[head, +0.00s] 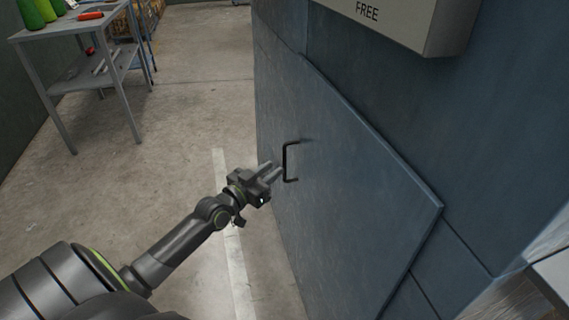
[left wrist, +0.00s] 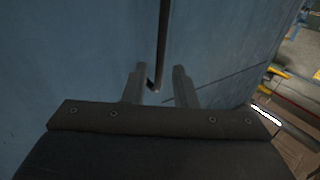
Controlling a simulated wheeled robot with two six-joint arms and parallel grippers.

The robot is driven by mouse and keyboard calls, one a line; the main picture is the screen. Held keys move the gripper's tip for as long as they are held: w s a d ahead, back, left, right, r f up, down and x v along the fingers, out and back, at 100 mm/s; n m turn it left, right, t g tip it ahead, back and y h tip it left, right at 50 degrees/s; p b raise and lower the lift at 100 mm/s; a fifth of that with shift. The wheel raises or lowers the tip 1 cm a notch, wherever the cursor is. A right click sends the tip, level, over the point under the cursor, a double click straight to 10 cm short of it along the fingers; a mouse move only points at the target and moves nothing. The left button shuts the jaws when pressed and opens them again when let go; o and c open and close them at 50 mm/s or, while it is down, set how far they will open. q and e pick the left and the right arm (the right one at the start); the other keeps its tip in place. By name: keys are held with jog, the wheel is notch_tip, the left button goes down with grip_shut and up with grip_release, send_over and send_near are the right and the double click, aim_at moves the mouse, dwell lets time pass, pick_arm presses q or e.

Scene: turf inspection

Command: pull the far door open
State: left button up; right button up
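The door (head: 345,190) is a large blue-grey panel in the wall at the right of the head view. It looks shut or nearly flush. Its black bar handle (head: 287,162) stands upright near its left edge. My left gripper (head: 277,171) is just left of the handle, fingers pointing at it. In the left wrist view the fingers are apart, and the handle (left wrist: 163,45) runs down between and beyond their tips. I cannot tell whether they touch it. My right gripper is in neither view.
A grey metal table (head: 75,28) with green bottles and an orange-handled tool stands at the upper left. A box marked FREE (head: 405,22) juts from the wall above the door. The concrete floor (head: 180,110) left of the door is clear.

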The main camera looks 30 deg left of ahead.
aim_at(285, 178)
pick_arm(q)
jog(key=shift+w+d+b, duration=0.2)
jog(key=shift+w+b, duration=0.1)
jog(key=shift+w, duration=1.25)
jog(key=shift+w+d+b, duration=0.15)
jog(key=shift+w+b, duration=0.1)
jog(key=shift+w, duration=1.3)
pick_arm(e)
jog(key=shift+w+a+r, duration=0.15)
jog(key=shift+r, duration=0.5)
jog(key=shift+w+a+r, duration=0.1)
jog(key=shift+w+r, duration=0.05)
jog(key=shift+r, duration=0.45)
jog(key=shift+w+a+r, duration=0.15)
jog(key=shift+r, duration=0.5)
pick_arm(q)
jog(key=shift+c, duration=0.4)
grip_shut()
